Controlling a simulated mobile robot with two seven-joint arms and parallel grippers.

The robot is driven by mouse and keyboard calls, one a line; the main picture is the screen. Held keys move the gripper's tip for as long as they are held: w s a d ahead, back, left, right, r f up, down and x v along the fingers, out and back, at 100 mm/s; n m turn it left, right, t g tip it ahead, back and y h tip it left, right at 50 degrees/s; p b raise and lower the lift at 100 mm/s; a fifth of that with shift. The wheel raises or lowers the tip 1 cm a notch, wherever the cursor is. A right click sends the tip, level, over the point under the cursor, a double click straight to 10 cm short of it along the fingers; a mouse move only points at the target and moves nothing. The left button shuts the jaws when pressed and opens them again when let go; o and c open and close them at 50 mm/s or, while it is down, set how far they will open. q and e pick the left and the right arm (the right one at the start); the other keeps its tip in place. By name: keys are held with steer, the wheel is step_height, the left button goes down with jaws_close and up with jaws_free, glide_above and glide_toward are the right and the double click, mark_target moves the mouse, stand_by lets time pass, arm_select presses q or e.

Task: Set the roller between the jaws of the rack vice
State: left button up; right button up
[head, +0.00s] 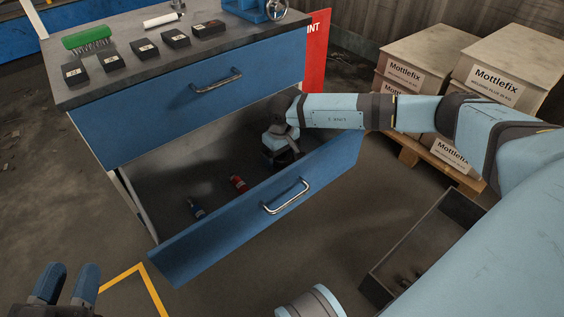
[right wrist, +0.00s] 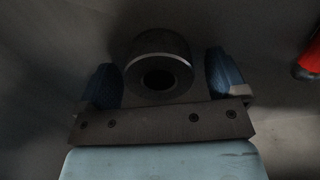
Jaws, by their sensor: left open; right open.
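A dark hollow cylinder (right wrist: 158,70), which looks like the roller, lies in the open drawer between my right gripper's fingers. My right gripper (right wrist: 162,80) is open, with a blue finger on each side of it; I cannot tell whether they touch it. In the head view my right gripper (head: 284,153) is low inside the drawer near its right end, and the cylinder is hidden there. A blue vice (head: 262,9) with a handwheel stands on the bench top, cut off by the top edge; its jaws are not clear. My left gripper (head: 66,284) is open and empty at the lower left.
The drawer front (head: 255,215) stands pulled out below the bench. A red item (head: 238,183) and a blue item (head: 197,209) lie in the drawer. A green brush (head: 87,38), several black boxes and a white tube (head: 163,19) lie on top. An open bin (head: 420,245) stands right.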

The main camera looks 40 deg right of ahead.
steer(key=shift+r, duration=0.15)
steer(key=c, duration=1.1)
